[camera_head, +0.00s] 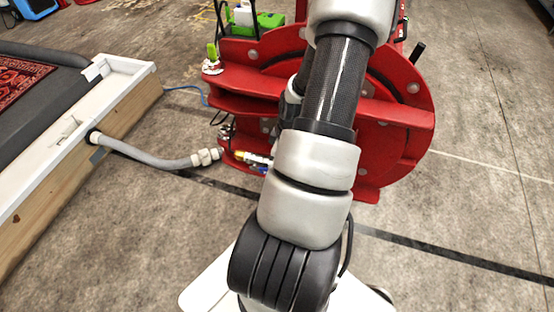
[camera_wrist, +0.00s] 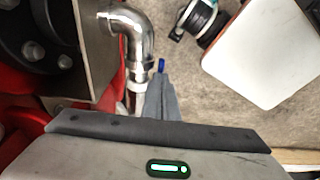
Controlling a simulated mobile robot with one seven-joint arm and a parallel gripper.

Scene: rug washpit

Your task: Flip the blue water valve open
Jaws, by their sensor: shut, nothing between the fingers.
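The blue valve handle (camera_head: 258,168) shows as a small blue spot beside a yellow part, at the end of the grey hose on the red machine. My arm hides much of the area just right of it. In the wrist view the blue handle (camera_wrist: 161,65) peeks out just past the fingertips of my gripper (camera_wrist: 161,77). The fingers are shut and empty, pointing at the handle; I cannot tell whether they touch it. A chrome elbow pipe (camera_wrist: 136,32) stands left of the handle. The gripper is hidden behind my arm in the head view.
The red machine (camera_head: 395,112) stands close around my arm. A grey hose (camera_head: 150,157) runs left to the white-rimmed wooden pit (camera_head: 125,85), with a patterned rug (camera_head: 20,82) inside. A green box (camera_head: 268,20) sits behind. Concrete floor (camera_head: 480,180) is clear at right.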

